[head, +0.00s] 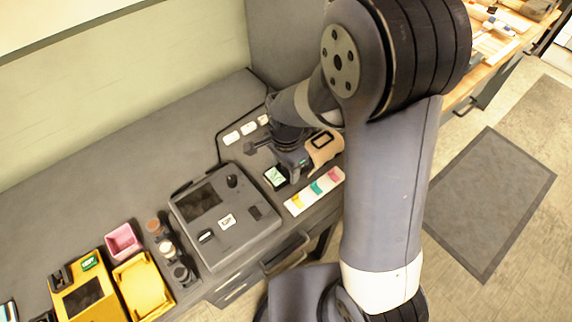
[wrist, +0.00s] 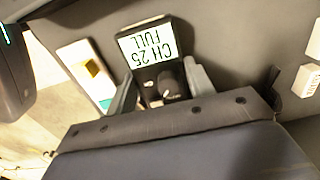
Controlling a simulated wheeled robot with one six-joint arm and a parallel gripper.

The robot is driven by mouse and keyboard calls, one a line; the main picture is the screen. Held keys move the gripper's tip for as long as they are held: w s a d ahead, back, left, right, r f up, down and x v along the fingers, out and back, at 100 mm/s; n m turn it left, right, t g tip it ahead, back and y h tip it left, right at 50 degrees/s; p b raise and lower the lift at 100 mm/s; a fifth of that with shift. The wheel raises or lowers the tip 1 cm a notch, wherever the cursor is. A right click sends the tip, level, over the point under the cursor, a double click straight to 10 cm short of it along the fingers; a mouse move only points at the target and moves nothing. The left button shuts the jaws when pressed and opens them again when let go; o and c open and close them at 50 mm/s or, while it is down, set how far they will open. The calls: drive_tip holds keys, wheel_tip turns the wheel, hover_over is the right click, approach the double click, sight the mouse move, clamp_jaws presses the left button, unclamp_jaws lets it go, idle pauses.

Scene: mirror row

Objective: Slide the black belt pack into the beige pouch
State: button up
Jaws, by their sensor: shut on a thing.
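The black belt pack (wrist: 152,90) is between the two grey fingers of my gripper (wrist: 165,84) in the wrist view, and the fingers are shut on it. Its lit screen reads "CH 25 FULL", and a dark knob is on it. In the head view the belt pack (head: 275,178) shows its pale green screen beside my gripper (head: 290,166), low over the grey counter. The beige pouch (head: 325,147) with a dark-rimmed opening stands to the right of my gripper, partly hidden by my arm. I cannot make out the pouch in the wrist view.
A strip with yellow, green and pink patches (head: 315,190) lies at the counter's front edge. A grey console (head: 225,215) stands to the left. Several white blocks (head: 247,128) lie behind. A pink bin (head: 123,243) and a yellow tray (head: 143,287) stand farther left.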

drive_tip(key=o, duration=1.2)
drive_tip(key=shift+c, duration=0.2)
drive_tip(key=shift+r, duration=0.1)
wheel_tip(320, 180, up, 11)
drive_tip(key=shift+p, duration=0.3)
drive_tip(key=shift+f, duration=0.2)
wheel_tip(320, 180, down, 10)
drive_tip(key=shift+s+f+b, duration=0.1)
drive_tip(key=shift+f+b, duration=0.05)
drive_tip(key=shift+b, duration=0.15)
drive_tip(key=shift+r+p, duration=0.2)
drive_tip(key=shift+p, duration=0.25)
drive_tip(key=shift+r+p, duration=1.15)
drive_tip(key=shift+r, duration=0.45)
